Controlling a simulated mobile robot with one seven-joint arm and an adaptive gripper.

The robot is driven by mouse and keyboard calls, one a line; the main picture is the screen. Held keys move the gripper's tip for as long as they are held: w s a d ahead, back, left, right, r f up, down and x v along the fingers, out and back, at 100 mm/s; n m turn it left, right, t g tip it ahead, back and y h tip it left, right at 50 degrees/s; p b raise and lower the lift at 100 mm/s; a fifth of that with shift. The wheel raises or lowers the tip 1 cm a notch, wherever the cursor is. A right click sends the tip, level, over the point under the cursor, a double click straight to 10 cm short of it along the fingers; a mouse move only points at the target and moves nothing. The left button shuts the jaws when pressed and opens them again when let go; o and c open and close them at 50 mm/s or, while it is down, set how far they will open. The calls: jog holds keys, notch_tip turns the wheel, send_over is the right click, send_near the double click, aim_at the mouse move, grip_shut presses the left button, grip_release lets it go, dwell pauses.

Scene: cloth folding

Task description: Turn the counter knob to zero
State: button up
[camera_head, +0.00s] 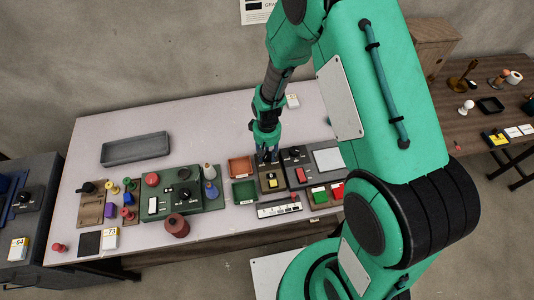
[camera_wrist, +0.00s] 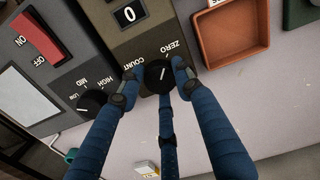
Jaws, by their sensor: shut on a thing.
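The counter knob (camera_wrist: 157,73) is round and black, with a short white line, on the olive-brown counter panel (camera_wrist: 147,42). In the wrist view it sits below the printed words COUNT and ZERO. Its white line slants up and right, roughly towards ZERO. The counter window (camera_wrist: 129,14) shows a 0. My gripper (camera_wrist: 157,78) has its blue fingers around the knob, with dark tips against its sides. In the head view my gripper (camera_head: 267,156) is at the far end of the counter panel (camera_head: 270,188) and hides the knob.
A grey panel (camera_wrist: 72,60) with another black knob (camera_wrist: 91,102) and a red switch stands close beside the counter. A terracotta tray (camera_wrist: 232,65) is on the other side. The green control panel (camera_head: 208,199) is farther left. A grey tray (camera_head: 135,149) lies at the back left.

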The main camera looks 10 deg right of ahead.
aim_at(267, 155)
jog(key=shift+s, duration=0.1)
jog(key=o, duration=1.2)
jog(key=shift+c, duration=0.2)
notch_tip(267, 155, up, 12)
dwell(0.3)
